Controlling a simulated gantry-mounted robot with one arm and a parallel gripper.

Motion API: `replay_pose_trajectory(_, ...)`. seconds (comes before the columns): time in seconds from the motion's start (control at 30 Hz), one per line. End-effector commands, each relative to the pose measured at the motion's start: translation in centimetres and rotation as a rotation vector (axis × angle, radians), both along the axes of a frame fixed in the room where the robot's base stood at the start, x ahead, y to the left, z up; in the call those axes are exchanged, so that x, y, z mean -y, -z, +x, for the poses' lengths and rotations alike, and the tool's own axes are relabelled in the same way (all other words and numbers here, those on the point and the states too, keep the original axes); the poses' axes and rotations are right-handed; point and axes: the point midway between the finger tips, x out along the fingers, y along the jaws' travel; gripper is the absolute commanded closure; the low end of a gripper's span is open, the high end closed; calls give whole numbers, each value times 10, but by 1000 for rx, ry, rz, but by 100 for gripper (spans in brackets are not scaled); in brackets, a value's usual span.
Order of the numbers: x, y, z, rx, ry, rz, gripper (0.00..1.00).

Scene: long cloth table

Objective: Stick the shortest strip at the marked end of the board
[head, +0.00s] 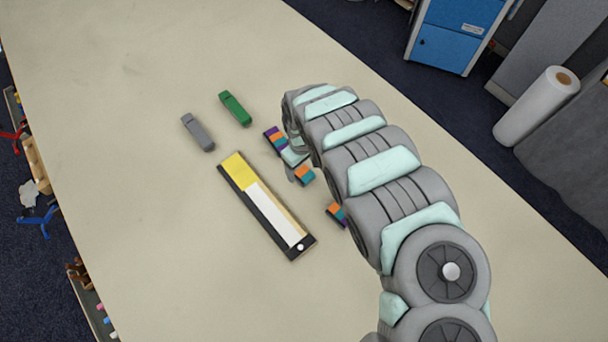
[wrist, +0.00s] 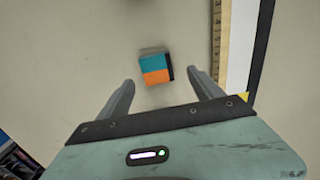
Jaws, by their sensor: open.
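The board (head: 251,206) lies on the table with a yellow upper-left end, a white middle and a black lower-right end with a white dot. A short teal-and-orange strip (head: 305,175) lies right of the board; it shows in the wrist view (wrist: 155,69) between and slightly beyond the fingertips. A longer multicoloured strip (head: 275,140) lies above it. Another striped strip (head: 336,213) is partly hidden by my arm. My gripper (wrist: 162,78) is open and empty above the short strip, with a finger on either side in the picture.
A grey elongated object (head: 198,132) and a green one (head: 235,108) lie beyond the board's yellow end. The board's edge (wrist: 228,50) runs close to the right finger in the wrist view. The cloth table (head: 120,170) is clear left of the board.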

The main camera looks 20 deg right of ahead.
Motion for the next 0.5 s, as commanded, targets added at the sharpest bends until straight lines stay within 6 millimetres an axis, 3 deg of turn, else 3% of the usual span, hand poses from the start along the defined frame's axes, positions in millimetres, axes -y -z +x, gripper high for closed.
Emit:
replay_pose_trajectory(0.3,3,36,-1,-2,0,5,25)
replay_pose_trajectory(0.5,6,44,0,0,2,1,25)
